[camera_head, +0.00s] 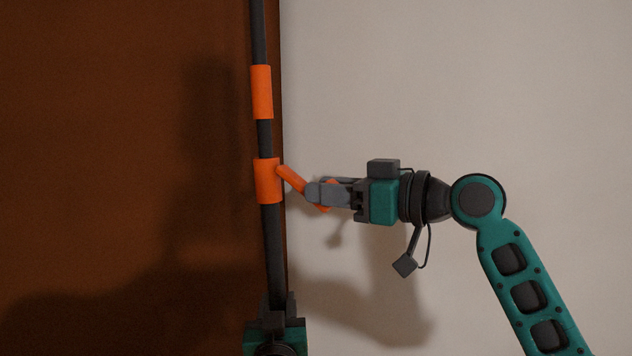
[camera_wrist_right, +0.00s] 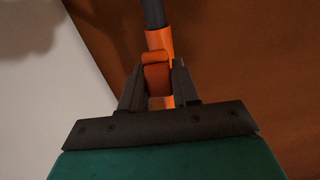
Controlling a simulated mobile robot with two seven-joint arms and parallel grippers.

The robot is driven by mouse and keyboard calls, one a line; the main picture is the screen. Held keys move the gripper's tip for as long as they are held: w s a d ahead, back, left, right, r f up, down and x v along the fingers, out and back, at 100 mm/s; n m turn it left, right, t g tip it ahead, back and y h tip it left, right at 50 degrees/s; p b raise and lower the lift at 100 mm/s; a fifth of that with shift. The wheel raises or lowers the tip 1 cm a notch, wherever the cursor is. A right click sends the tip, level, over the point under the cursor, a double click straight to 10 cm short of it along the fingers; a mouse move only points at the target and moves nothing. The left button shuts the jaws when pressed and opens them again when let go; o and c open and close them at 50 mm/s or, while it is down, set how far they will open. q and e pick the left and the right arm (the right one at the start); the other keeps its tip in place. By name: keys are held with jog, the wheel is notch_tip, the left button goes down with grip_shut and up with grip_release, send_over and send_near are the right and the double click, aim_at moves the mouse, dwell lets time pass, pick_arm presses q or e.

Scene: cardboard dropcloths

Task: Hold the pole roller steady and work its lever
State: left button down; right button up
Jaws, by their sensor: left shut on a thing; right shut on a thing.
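The pole roller (camera_head: 274,240) is a dark upright pole with an upper orange sleeve (camera_head: 262,92) and a lower orange sleeve (camera_head: 267,181). An orange lever (camera_head: 291,179) slants down to the right from the lower sleeve. My right gripper (camera_head: 318,193) comes from the right and is shut on the lever's outer part. In the right wrist view the lever (camera_wrist_right: 156,73) sits between the two fingers, with the pole (camera_wrist_right: 153,13) behind. My left gripper (camera_head: 278,308) is shut on the pole near the bottom edge of the head view. The roller's ends are out of view.
A brown panel (camera_head: 110,130) fills the left side behind the pole. A pale wall (camera_head: 480,80) fills the right side. Shadows of the arms fall on both. The space above my right arm is clear.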

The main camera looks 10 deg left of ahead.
jog(key=shift+a+f, duration=0.1)
jog(key=shift+f, duration=0.2)
jog(key=shift+a+f, duration=0.1)
jog(key=shift+f, duration=0.25)
jog(key=shift+a+f, duration=0.15)
jog(key=shift+a, duration=0.05)
jog(key=o, duration=0.6)
jog(key=shift+w+a, duration=0.1)
jog(key=o, duration=1.1)
jog(key=shift+v, duration=4.1)
